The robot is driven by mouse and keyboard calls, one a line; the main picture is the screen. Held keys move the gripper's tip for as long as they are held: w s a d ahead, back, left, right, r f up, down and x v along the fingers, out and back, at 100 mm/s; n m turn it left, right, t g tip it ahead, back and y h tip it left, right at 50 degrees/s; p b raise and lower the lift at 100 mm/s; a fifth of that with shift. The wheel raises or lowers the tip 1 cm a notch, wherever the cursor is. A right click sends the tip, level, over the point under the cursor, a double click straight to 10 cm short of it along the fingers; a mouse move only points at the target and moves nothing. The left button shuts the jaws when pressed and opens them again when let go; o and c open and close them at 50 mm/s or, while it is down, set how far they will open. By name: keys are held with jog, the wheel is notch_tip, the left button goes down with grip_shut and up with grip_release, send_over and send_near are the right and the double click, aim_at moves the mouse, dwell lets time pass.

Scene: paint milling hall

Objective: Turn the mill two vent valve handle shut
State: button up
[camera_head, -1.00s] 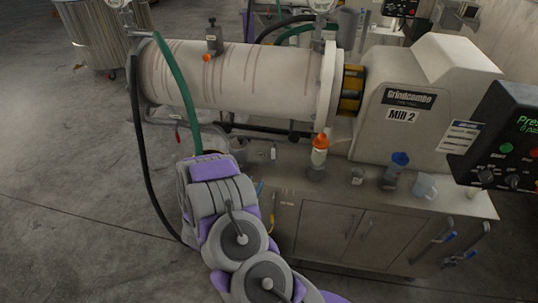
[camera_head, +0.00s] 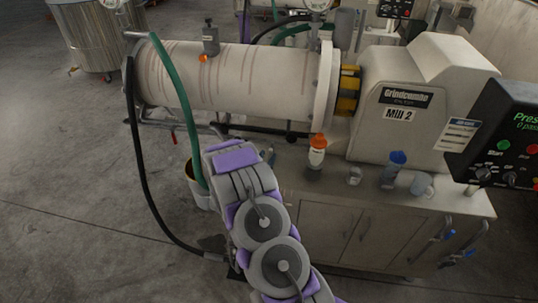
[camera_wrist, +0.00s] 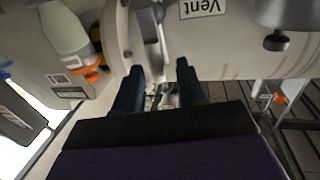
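Mill two (camera_head: 250,85) is a pale horizontal drum with a housing marked "Mill 2". In the wrist view an upside-down "Vent" label (camera_wrist: 201,8) is on the drum. Beside the label a grey metal lever-like part (camera_wrist: 152,25), seemingly the vent valve handle, runs down toward the gap between my fingers. My gripper (camera_wrist: 160,68) is open, with its two dark fingers apart below the label. Metal fittings show between the fingers; I cannot tell whether either finger touches them. In the head view my arm hides the gripper, and I cannot make out the vent handle there.
An orange-capped bottle (camera_head: 316,152) and small containers stand on the cabinet top (camera_head: 335,182). A dark knob (camera_wrist: 277,41) sticks out from the drum. A green hose (camera_head: 180,95) and a black hose (camera_head: 140,165) hang at the left, near a bucket (camera_head: 196,188).

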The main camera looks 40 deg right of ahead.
aim_at(270, 154)
jog(key=x, duration=0.3)
jog(key=shift+s+d+f, duration=0.1)
jog(key=shift+d+f, duration=0.05)
jog(key=shift+d, duration=0.35)
jog(key=shift+a, duration=0.5)
jog(key=shift+c, duration=0.8)
grip_shut()
